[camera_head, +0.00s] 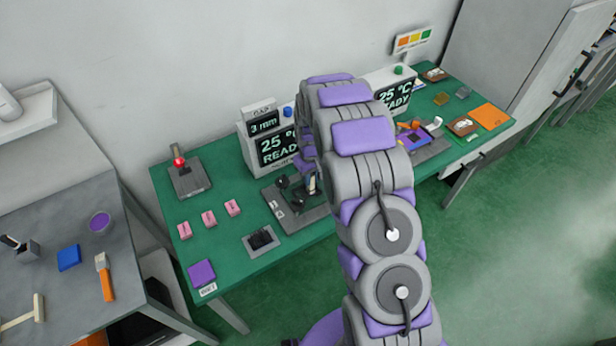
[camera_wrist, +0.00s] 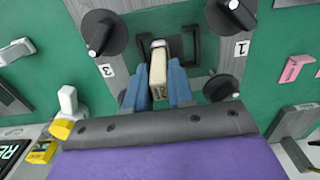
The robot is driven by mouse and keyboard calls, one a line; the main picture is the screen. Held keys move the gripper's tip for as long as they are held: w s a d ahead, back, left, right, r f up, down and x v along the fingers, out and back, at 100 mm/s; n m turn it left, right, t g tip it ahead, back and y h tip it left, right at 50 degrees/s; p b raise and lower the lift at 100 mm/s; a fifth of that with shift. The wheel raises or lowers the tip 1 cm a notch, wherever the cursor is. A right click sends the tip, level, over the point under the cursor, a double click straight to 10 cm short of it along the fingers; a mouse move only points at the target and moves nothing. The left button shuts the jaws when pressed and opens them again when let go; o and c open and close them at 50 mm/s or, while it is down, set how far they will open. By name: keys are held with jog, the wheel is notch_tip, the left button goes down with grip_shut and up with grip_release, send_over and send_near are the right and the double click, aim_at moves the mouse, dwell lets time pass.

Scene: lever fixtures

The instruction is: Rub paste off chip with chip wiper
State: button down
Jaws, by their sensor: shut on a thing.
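In the wrist view my gripper (camera_wrist: 158,92) has its two blue fingers on either side of an upright beige block (camera_wrist: 158,72) with a pale top and dark marks on its near face. It is shut on this block. I cannot tell for sure whether the block is the chip wiper. The block stands over a grey fixture plate (camera_wrist: 120,68) at a black square frame (camera_wrist: 194,45).
Black knobs (camera_wrist: 98,32) sit around the frame, beside labels 3 and 1. On the green table (camera_head: 185,215) are a red-knobbed lever (camera_head: 180,162), pink blocks (camera_head: 208,218), a black-topped pad (camera_head: 262,239) and a purple square (camera_head: 202,272). Display boxes (camera_head: 277,148) stand behind. A grey side table (camera_head: 60,215) is left.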

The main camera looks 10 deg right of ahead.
jog(key=shift+s+a+f, duration=0.1)
jog(key=shift+s+a, duration=0.05)
jog(key=shift+s+a, duration=0.2)
jog(key=shift+a, duration=0.4)
jog(key=shift+s+a, duration=0.15)
jog(key=shift+a, duration=0.4)
jog(key=shift+w+d+p, duration=0.3)
jog(key=shift+w+d, duration=0.1)
jog(key=shift+d, duration=0.15)
notch_tip(320, 180, up, 9)
jog(key=p, duration=0.2)
jog(key=shift+p, duration=0.3)
